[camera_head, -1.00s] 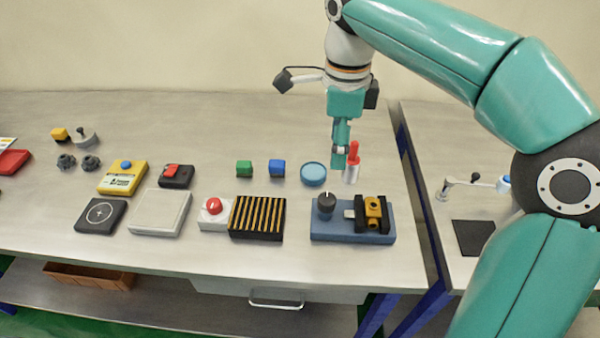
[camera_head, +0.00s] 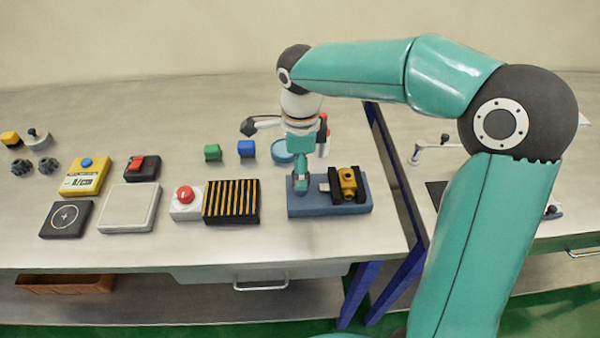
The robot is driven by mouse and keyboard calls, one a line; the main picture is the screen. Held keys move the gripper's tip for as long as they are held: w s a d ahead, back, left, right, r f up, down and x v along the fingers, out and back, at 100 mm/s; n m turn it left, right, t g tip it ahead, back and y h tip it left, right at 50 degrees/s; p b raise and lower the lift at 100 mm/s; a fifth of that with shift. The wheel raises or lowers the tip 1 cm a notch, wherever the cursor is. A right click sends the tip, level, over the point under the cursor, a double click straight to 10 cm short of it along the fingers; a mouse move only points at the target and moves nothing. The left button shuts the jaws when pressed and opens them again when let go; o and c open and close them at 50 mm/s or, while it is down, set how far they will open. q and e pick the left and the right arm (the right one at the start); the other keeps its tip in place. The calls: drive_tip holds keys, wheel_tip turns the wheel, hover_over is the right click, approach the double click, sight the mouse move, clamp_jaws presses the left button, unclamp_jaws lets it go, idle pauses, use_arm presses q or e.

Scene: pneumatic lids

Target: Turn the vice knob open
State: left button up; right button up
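The vice (camera_head: 316,208) is a blue base on the table, with black jaws around a yellow block (camera_head: 347,183) at its right end. Its dark knob stood at the left end of the base and is now almost wholly hidden by my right gripper (camera_head: 301,186). The gripper points straight down over the knob, with its fingertips at knob height. I cannot tell whether the fingers are closed on the knob. My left gripper is not in view.
Left of the vice are a black and yellow ribbed block (camera_head: 231,202), a red button on a white box (camera_head: 185,198) and a grey plate (camera_head: 129,208). The front table strip is clear.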

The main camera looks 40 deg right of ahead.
drive_tip(key=shift+f, duration=1.15)
drive_tip(key=c, duration=1.1)
drive_tip(key=shift+c, duration=0.2)
